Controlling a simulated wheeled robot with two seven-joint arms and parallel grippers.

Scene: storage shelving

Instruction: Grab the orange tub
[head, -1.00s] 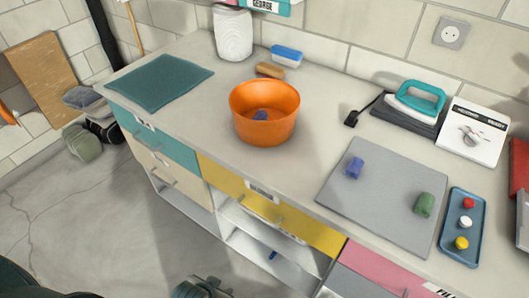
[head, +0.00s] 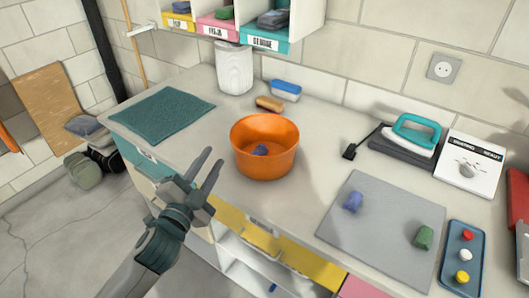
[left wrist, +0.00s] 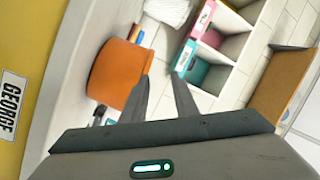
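The orange tub (head: 264,168) stands upright on the countertop, with a small blue rolled item (head: 260,150) inside it. My left gripper (head: 209,165) is in front and to the left of the tub in the head view, fingers spread, with nothing between them. It looks apart from the tub. In the left wrist view the orange tub (left wrist: 118,75) shows just left of the open fingers of my left gripper (left wrist: 162,82). My right gripper is not in view.
A grey mat (head: 385,228) with a blue and a green roll lies right of the tub. Behind stand a white canister (head: 234,70), a brush (head: 270,103) and a blue-lidded box (head: 285,90). Labelled cubbies (head: 265,42) hang above. A teal mat (head: 160,112) lies at left.

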